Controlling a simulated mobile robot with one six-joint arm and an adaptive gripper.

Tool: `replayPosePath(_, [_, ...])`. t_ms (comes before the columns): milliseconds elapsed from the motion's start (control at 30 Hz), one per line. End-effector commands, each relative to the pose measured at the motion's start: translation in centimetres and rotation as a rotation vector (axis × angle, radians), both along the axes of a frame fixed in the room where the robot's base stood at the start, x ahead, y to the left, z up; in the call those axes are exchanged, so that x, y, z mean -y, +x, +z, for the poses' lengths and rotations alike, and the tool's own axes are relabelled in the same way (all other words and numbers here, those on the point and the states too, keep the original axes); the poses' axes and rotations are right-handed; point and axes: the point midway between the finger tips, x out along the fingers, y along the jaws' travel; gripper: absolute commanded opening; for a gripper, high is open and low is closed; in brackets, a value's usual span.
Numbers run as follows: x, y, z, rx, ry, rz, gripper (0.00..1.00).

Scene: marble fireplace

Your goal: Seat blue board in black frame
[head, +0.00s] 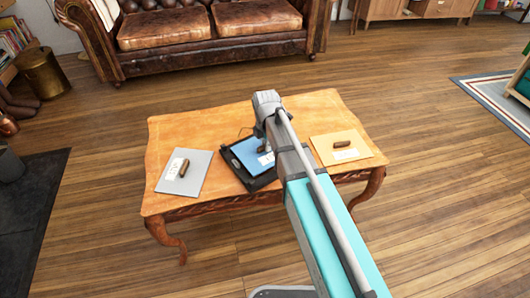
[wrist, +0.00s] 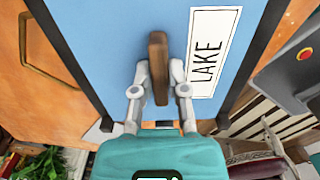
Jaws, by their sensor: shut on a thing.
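The blue board (head: 254,151) has a white label reading LAKE and a brown upright handle. It fills the middle of the wrist view (wrist: 110,40). My gripper (head: 266,149) is shut on the brown handle (wrist: 158,52), with one finger on each side of it. The black frame (head: 262,184) lies on the table, and its rim shows along the left and lower sides of the board. The board is over the frame. I cannot tell whether it rests inside or hangs slightly above. My arm hides the right side of the frame.
A grey board (head: 195,181) with a handle lies on the wooden table (head: 180,130) to the left. A yellow board (head: 355,157) with a handle lies to the right. A leather sofa (head: 200,45) stands behind. The table's back strip is clear.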

Motion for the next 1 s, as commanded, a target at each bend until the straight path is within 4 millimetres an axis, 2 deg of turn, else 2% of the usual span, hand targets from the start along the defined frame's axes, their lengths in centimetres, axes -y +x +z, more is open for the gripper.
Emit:
replayPosePath(33, [0.0,-0.1,-0.9,0.0,0.0,0.0,0.0])
replayPosePath(267, [0.0,-0.1,-2.5,0.0,0.0,0.0,0.0])
replayPosePath(867, [0.0,-0.1,-3.0,0.0,0.0,0.001,0.0])
replayPosePath(900, [0.0,-0.1,-2.9,0.0,0.0,0.001,0.25])
replayPosePath(1000, [0.0,-0.1,-2.9,0.0,0.0,0.001,0.43])
